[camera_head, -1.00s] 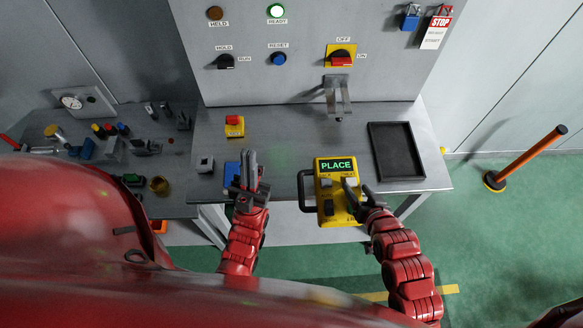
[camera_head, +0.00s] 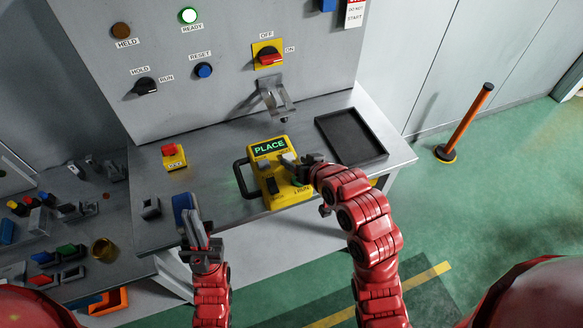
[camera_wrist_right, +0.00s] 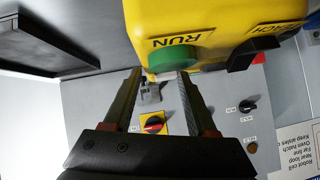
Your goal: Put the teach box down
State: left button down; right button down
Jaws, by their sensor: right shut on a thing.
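The yellow teach box (camera_head: 274,176) has a lit green display reading PLACE and a dark handle on its left side. In the head view it is over the front part of the grey table (camera_head: 225,140), left of the black tray. I cannot tell whether it touches the table. My right gripper (camera_head: 304,168) is shut on its right side. In the right wrist view the teach box (camera_wrist_right: 215,22) fills the top, with its green RUN button (camera_wrist_right: 172,59) by the fingers (camera_wrist_right: 160,88). My left gripper (camera_head: 196,226) is at the table's front edge, in front of a blue object; its finger gap is unclear.
The black tray (camera_head: 350,137) lies on the table's right side. A metal bracket (camera_head: 274,97) juts from the panel behind. A red-and-yellow button box (camera_head: 173,156) and a small grey block (camera_head: 151,208) stand left. An orange post (camera_head: 465,122) stands right, on the floor.

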aim_at(290, 150)
jog(key=w, duration=0.2)
jog(key=w+a+p, duration=0.1)
jog(key=w, duration=0.1)
jog(key=shift+w, duration=0.25)
jog(key=shift+w+p, duration=0.2)
jog(key=shift+p, duration=0.1)
jog(key=shift+f+p, duration=0.6)
jog(key=shift+f, duration=0.05)
notch_tip(290, 150, down, 2)
jog(key=shift+f+p, duration=0.2)
jog(key=shift+p, duration=0.4)
jog(key=shift+f, duration=0.1)
jog(key=shift+c, duration=1)
grip_release()
